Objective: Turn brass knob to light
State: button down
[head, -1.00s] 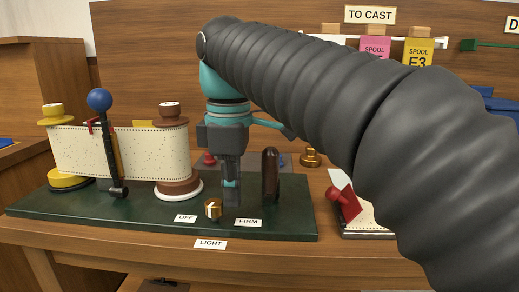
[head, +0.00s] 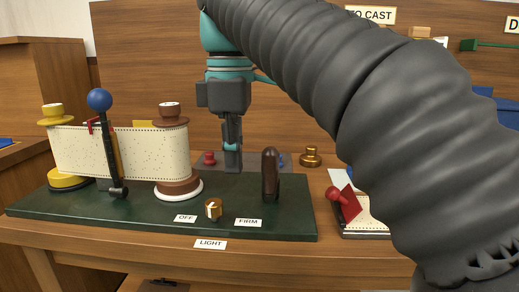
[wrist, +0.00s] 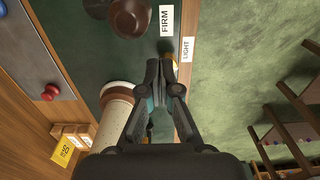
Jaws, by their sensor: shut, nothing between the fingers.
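The brass knob (head: 213,209) with a white mark on top sits near the front edge of the green base (head: 130,222). It stands between the OFF label (head: 185,218) and the FIRM label (head: 248,222), above the LIGHT label (head: 210,244) on the table edge. I cannot clearly tell which label the mark faces. My gripper (head: 232,165) points down, shut and empty, above the base and apart from the knob. In the wrist view my gripper (wrist: 160,66) hides most of the knob (wrist: 173,60) beside the LIGHT label (wrist: 186,49).
A dark brown upright handle (head: 270,175) stands right of the gripper. Left are a perforated paper roll (head: 145,150) on spools and a blue-balled lever (head: 99,100). A red-handled item (head: 345,203) lies right of the base. Space in front of the knob is clear.

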aim_at(214, 207)
jog(key=shift+s+a+f+m+b, duration=0.2)
jog(key=shift+s+f+m+b, duration=0.35)
jog(key=shift+f+m, duration=0.45)
jog(key=shift+s+a+f+m+b, duration=0.25)
jog(key=shift+s+f+m+b, duration=0.25)
jog(key=shift+f+m, duration=0.5)
jog(key=shift+s+a+f+m+b, duration=0.2)
jog(key=shift+s+f+m+b, duration=0.15)
jog(key=shift+f+m+b, duration=0.5)
jog(key=shift+w+a+p, duration=0.1)
jog(key=shift+w+p, duration=0.05)
jog(key=shift+p, duration=0.5)
jog(key=shift+w+d+f+p, duration=0.1)
jog(key=shift+w+d+p, duration=0.15)
jog(key=shift+p, duration=1)
